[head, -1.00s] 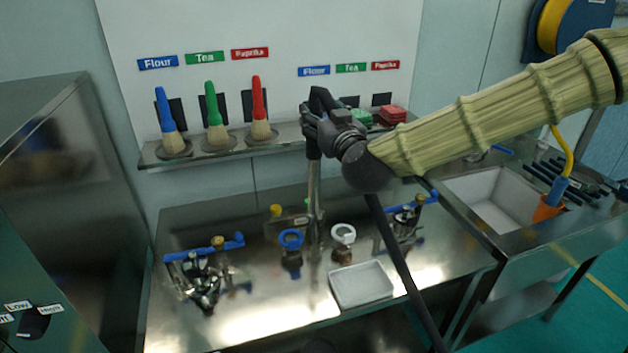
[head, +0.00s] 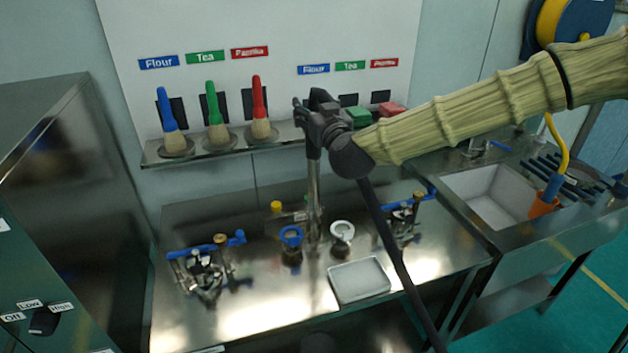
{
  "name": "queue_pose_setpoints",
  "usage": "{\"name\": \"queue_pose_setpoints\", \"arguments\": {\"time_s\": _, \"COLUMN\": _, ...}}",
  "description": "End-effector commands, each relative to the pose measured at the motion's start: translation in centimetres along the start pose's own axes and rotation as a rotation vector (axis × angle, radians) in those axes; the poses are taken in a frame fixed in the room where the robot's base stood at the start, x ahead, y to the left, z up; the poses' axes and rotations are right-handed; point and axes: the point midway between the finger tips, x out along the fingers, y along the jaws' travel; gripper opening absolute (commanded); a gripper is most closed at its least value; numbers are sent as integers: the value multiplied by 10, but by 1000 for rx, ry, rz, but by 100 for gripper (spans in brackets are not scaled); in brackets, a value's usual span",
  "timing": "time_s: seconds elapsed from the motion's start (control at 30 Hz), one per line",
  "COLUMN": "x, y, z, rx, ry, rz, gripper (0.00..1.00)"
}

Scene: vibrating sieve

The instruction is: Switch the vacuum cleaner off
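A dark knob (head: 43,322) with white labels "Off", "Low" and "High" sits at the lower left on a dark metallic surface. Which label it points to is too small to tell. My gripper (head: 309,103) is far from it, in front of the wall shelf. It is at the top of an upright metal tube (head: 314,195) over the table. A black hose (head: 395,255) runs from behind my arm's end down to the lower right. Whether the fingers hold the tube's dark top or are apart from it cannot be told. The vacuum cleaner's body is not clearly seen.
The shelf (head: 205,155) holds blue, green and red brushes. The steel table (head: 240,315) carries blue-handled clamps (head: 210,243), blue and white rings (head: 342,230) and a white tray (head: 360,280). A sink (head: 490,200) is right; a tall steel cabinet (head: 85,170) stands left.

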Motion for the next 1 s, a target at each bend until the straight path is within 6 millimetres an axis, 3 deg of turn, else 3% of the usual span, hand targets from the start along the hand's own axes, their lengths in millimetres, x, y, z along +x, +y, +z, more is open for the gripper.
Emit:
{"name": "queue_pose_setpoints", "arguments": {"time_s": 0.03, "x": 0, "y": 0, "z": 0, "rx": 0, "ry": 0, "rz": 0, "gripper": 48}}
{"name": "queue_pose_setpoints", "arguments": {"time_s": 0.3, "x": 0, "y": 0, "z": 0, "rx": 0, "ry": 0, "rz": 0, "gripper": 0}}
{"name": "queue_pose_setpoints", "arguments": {"time_s": 0.7, "x": 0, "y": 0, "z": -2, "rx": 0, "ry": 2, "rz": 0, "gripper": 0}}
{"name": "queue_pose_setpoints", "arguments": {"time_s": 1.0, "x": 0, "y": 0, "z": -19, "rx": -1, "ry": 4, "rz": 0, "gripper": 0}}
